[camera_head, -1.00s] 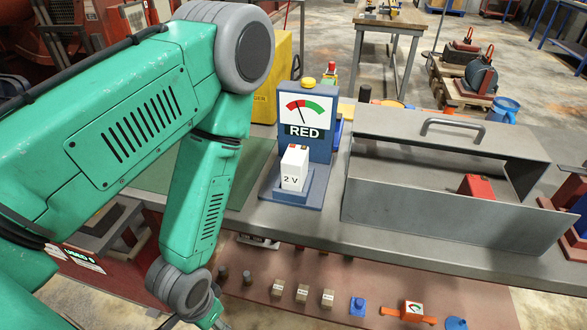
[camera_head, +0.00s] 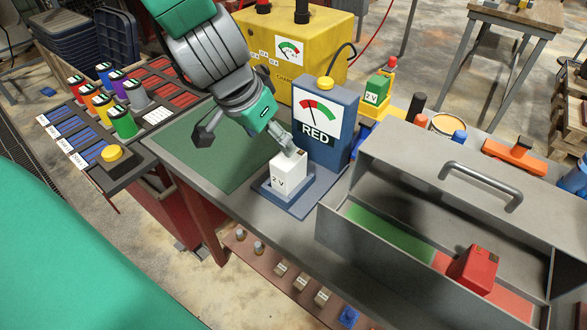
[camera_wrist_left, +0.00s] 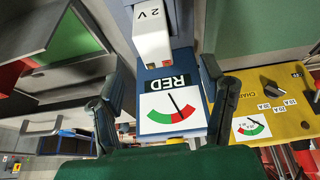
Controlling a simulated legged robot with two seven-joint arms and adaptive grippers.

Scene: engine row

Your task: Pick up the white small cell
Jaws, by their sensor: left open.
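The white small cell (camera_head: 288,174), marked 2 V, stands upright on the blue base of the tester (camera_head: 322,122). The tester's sign reads RED and its needle points to the red side. My left gripper (camera_head: 247,146) is open, its fingers spread. One finger is close to the top of the cell; I cannot tell if it touches. In the left wrist view the cell (camera_wrist_left: 152,38) lies ahead, between and beyond the open fingers (camera_wrist_left: 163,64). My right gripper is not in view.
An open grey box (camera_head: 380,185) with green and red floor areas holds a red cell (camera_head: 474,268). A yellow charger (camera_head: 310,40) and a green 2 V cell (camera_head: 377,88) are behind. A green mat (camera_head: 195,150) is clear. Several small cells sit on the lower shelf.

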